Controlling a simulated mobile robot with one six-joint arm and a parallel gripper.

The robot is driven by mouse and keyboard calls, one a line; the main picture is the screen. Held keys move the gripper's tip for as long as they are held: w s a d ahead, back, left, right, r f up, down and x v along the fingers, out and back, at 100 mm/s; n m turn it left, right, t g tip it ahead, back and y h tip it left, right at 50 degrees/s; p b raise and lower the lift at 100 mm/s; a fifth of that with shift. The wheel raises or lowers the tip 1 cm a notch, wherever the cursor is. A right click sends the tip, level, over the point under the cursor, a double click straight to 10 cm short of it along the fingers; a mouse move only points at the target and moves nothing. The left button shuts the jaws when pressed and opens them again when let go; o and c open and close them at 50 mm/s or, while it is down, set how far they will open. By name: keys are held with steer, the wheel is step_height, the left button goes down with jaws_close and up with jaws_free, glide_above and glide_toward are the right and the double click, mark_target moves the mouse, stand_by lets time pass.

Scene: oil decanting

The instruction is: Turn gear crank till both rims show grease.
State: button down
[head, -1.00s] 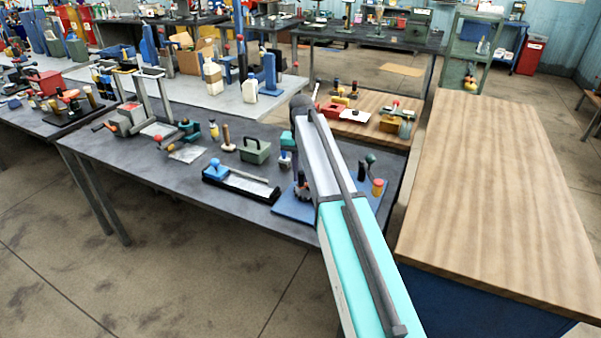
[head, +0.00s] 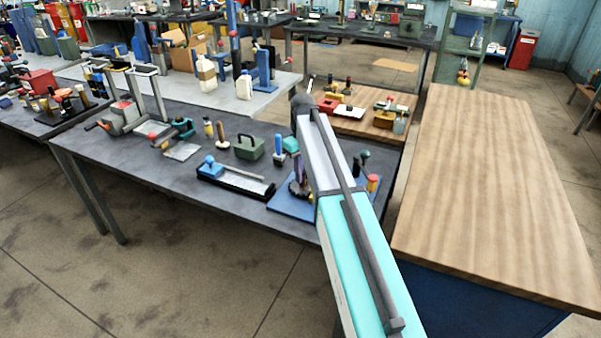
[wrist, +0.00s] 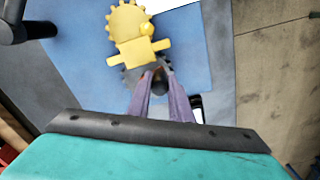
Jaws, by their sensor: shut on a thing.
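In the wrist view, a yellow toothed gear (wrist: 126,17) and a dark grey toothed gear (wrist: 133,81) lie close together over a blue base plate (wrist: 195,45). A yellow block with side arms (wrist: 138,51) sits between them. My gripper (wrist: 160,74) has its purple fingers nearly together at the dark gear's right side. It is shut on a small part, probably the crank handle, mostly hidden between the fingers. I cannot make out grease on either rim. In the head view, the blue base plate (head: 284,207) is partly behind my arm.
A black tray with a blue-knobbed tool (head: 235,182) and a green carrier (head: 249,148) stand left of the plate. A red-topped yellow pot (head: 373,183) stands at the plate's right side. A bare wooden worktop (head: 490,180) lies to the right.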

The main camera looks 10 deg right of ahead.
steer(key=n, duration=0.2)
steer(key=d+n, duration=0.1)
steer(key=n, duration=0.1)
steer(key=shift+d, duration=0.1)
steer(key=n, duration=0.2)
steer(key=d+n, duration=0.1)
steer(key=shift+n, duration=0.4)
steer(key=n, duration=0.2)
steer(key=d+n, duration=0.1)
steer(key=n, duration=0.1)
steer(key=shift+w, duration=0.35)
steer(key=shift+w+d+n, duration=0.1)
steer(key=shift+w+n, duration=0.05)
steer(key=shift+n, duration=0.65)
steer(key=shift+w+d+n, duration=0.1)
steer(key=shift+w+n, duration=0.05)
steer(key=shift+n, duration=0.65)
steer(key=c, duration=1.6)
jaws_free()
steer(key=shift+r, duration=0.1)
